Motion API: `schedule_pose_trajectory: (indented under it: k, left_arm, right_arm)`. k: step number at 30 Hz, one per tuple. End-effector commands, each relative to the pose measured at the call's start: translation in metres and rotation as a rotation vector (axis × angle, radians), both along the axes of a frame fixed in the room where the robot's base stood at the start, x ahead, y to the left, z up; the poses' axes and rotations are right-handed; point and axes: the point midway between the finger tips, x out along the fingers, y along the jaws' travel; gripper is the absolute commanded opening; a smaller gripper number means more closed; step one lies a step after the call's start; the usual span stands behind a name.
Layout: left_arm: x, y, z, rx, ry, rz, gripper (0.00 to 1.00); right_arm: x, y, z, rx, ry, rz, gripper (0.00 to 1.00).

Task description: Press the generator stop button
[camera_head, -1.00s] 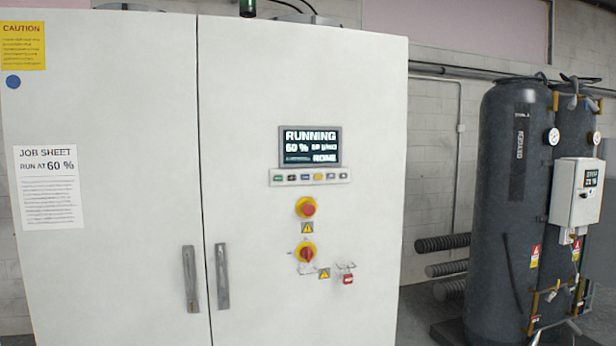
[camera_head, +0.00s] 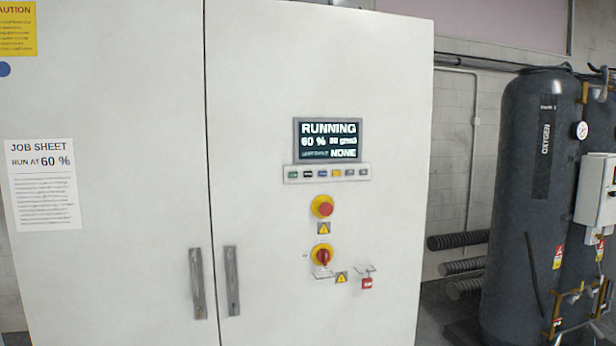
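The generator is a tall white cabinet (camera_head: 130,270) with two doors. Its display (camera_head: 328,140) on the right door reads RUNNING, 60 %, and NONE on the bottom line. Below the display is a strip with a row of several small coloured buttons (camera_head: 327,173); their labels are too small to read, so I cannot tell which one is stop. Under it are a red mushroom button on a yellow ring (camera_head: 323,206) and a red rotary switch on a yellow plate (camera_head: 322,255). Neither of my grippers is in view.
A job sheet (camera_head: 42,185) on the left door says run at 60 %. Two door handles (camera_head: 197,283) stand out near the middle seam. A red padlock (camera_head: 367,283) hangs beside the switch. Dark oxygen tanks (camera_head: 520,210) with a white control box (camera_head: 596,190) stand at the right.

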Motion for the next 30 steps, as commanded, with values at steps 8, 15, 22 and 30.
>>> schedule_pose_trajectory:
  k: [8, 15, 22, 30]
  left_arm:
    - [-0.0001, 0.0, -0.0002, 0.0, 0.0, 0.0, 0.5]
    - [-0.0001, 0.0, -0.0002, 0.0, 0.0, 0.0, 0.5]
    - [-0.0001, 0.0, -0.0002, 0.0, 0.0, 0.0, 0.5]
    - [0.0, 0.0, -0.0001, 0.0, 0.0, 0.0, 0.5]
  right_arm:
    - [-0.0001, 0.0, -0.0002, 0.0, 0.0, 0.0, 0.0]
    - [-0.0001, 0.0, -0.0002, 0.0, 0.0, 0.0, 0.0]
    - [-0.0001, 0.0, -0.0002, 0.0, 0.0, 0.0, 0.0]
    - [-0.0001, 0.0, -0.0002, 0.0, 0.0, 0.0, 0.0]
